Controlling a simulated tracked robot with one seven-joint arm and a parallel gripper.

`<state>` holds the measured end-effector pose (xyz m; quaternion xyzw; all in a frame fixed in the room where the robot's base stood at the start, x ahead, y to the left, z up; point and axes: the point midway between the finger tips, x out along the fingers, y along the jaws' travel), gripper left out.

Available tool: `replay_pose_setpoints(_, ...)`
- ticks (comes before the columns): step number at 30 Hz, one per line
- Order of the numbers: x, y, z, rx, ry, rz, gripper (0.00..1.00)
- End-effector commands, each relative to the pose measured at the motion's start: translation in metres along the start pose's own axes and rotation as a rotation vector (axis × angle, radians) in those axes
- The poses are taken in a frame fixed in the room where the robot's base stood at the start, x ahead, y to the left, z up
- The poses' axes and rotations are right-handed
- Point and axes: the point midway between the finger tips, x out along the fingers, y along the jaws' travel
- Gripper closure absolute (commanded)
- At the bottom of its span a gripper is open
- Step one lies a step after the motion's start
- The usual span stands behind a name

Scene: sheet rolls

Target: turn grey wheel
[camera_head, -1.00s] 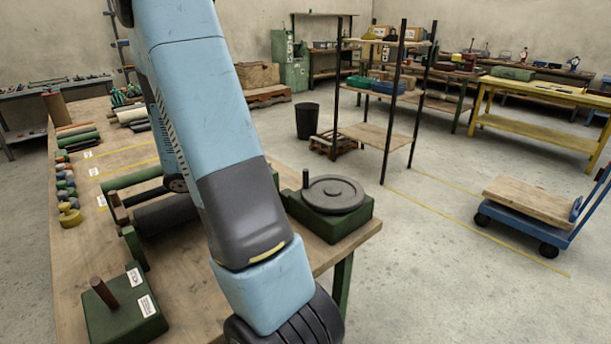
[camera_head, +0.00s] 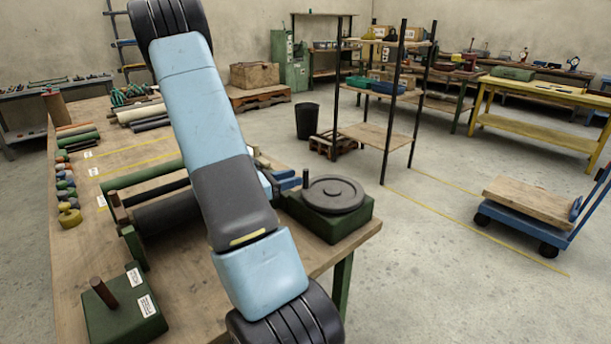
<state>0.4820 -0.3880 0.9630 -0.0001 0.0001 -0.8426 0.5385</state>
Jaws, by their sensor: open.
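The grey wheel (camera_head: 333,194) is a dark grey disc lying flat on a green box at the right corner of the workbench. A short upright handle (camera_head: 306,179) stands at its left edge. My gripper (camera_head: 291,179) shows only in part behind my arm, with its blue fingers just left of the handle. The fingers are open, and a small gap seems to lie between them and the handle. Whether they touch it cannot be told. The rest of my gripper and wrist is hidden by my blue and grey arm.
Green and dark rollers (camera_head: 162,212) lie in a frame left of the wheel. A green block (camera_head: 124,314) with a brown peg stands at the bench's front left. Several rolls and small spools line the bench's left side. Floor to the right is open up to a blue cart (camera_head: 522,225).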

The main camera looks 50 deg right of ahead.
Motion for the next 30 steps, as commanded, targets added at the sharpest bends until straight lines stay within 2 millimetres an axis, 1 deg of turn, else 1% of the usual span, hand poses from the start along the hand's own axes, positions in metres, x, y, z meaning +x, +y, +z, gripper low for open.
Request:
replay_pose_setpoints(1,0.010,-0.001,0.000,0.000,-0.001,-0.003,0.57)
replay_pose_setpoints(3,0.021,-0.001,0.000,0.000,-0.001,-0.004,0.57)
replay_pose_setpoints(6,0.035,-0.001,0.000,0.000,-0.001,-0.004,0.57)
replay_pose_setpoints(10,0.047,-0.001,0.000,0.000,0.000,-0.002,0.57)
replay_pose_setpoints(15,0.054,0.000,0.000,-0.001,0.000,0.000,0.57)
replay_pose_setpoints(23,0.054,0.000,0.000,0.000,0.000,0.000,0.57)
replay_pose_setpoints(30,0.054,0.000,0.000,0.000,0.000,0.000,0.79)
